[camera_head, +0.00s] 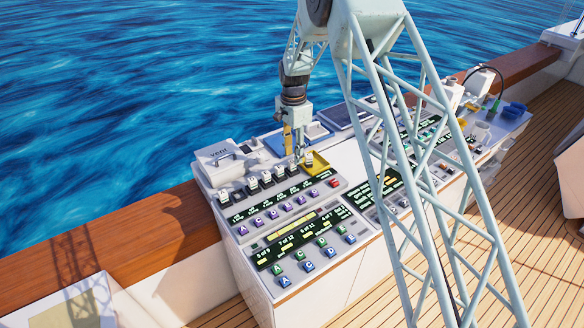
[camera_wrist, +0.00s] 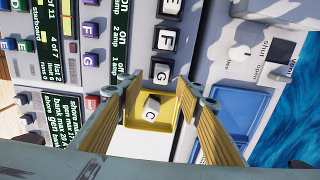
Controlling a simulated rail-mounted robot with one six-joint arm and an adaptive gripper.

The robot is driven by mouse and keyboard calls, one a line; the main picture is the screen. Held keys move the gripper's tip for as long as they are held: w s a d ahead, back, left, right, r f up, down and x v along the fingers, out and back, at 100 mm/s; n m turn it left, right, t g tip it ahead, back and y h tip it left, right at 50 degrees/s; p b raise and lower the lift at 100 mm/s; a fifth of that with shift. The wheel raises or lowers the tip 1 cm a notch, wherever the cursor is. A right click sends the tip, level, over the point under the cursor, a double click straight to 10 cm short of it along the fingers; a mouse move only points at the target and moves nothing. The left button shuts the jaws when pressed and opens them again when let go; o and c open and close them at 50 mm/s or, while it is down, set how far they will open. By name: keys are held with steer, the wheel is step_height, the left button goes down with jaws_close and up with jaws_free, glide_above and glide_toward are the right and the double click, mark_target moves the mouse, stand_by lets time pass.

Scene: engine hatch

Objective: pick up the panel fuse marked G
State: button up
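A row of white-topped fuses in black sockets (camera_head: 252,186) runs along the console's upper left. A yellow tray (camera_head: 320,168) sits at the row's right end. In the wrist view, a white fuse (camera_wrist: 152,107) lies tilted in the yellow tray (camera_wrist: 140,124); its letter looks like C. My gripper (camera_head: 299,155) is over the tray. Its two fingers (camera_wrist: 167,92) are apart, with nothing held between them.
Purple buttons (camera_head: 273,214) and lit display panels (camera_head: 285,238) lie in front of the fuses. A white box (camera_head: 220,160) stands at the console's left end. A blue tray (camera_wrist: 232,105) lies right of the fingers in the wrist view. Water lies beyond the wooden rail (camera_head: 150,232).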

mark_target(292, 161)
steer(key=shift+f, duration=0.3)
steer(key=shift+f, duration=0.1)
steer(key=shift+a+f+p, duration=0.25)
steer(key=shift+f+p, duration=0.1)
steer(key=shift+f, duration=2.15)
steer(key=c, duration=0.9)
